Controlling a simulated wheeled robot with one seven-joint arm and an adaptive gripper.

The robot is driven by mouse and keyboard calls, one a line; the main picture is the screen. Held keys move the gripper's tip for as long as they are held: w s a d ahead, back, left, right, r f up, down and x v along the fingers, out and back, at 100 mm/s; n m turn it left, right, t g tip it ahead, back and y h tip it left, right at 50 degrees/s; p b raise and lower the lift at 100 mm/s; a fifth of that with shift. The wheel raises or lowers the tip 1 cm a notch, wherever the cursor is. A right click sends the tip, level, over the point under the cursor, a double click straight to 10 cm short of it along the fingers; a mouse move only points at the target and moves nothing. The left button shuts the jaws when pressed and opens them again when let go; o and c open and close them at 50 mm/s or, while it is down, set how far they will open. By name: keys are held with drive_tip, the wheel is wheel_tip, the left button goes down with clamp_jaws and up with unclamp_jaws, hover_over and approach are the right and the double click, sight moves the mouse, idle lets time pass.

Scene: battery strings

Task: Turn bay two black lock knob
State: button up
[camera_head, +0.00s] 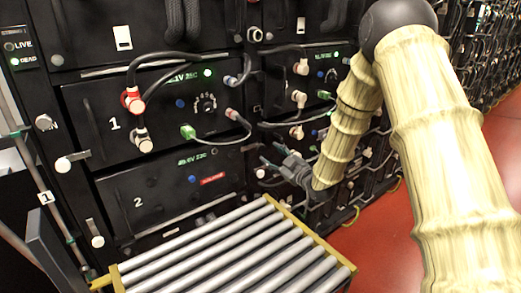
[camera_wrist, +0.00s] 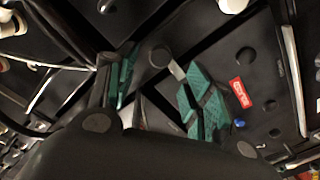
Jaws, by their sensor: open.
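Bay two's black panel (camera_head: 165,190) carries a white "2" and a red label in the head view. The red label (camera_wrist: 240,93) and a blue button (camera_wrist: 239,124) also show in the wrist view. A dark round lock knob (camera_wrist: 162,56) with a pale tab shows between the green finger pads of my gripper (camera_wrist: 160,88), at the panel's edge. The fingers are apart; I cannot tell whether they touch the knob. In the head view my gripper (camera_head: 268,164) is at bay two's right edge, and I cannot make out the knob clearly there.
A roller table (camera_head: 225,250) stands in front of bay two. Red floor (camera_head: 375,250) is open at right.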

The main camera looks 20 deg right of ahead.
sight(262, 148)
drive_tip(key=x, duration=0.8)
drive_tip(key=shift+f, duration=0.1)
drive_tip(key=c, duration=1.1)
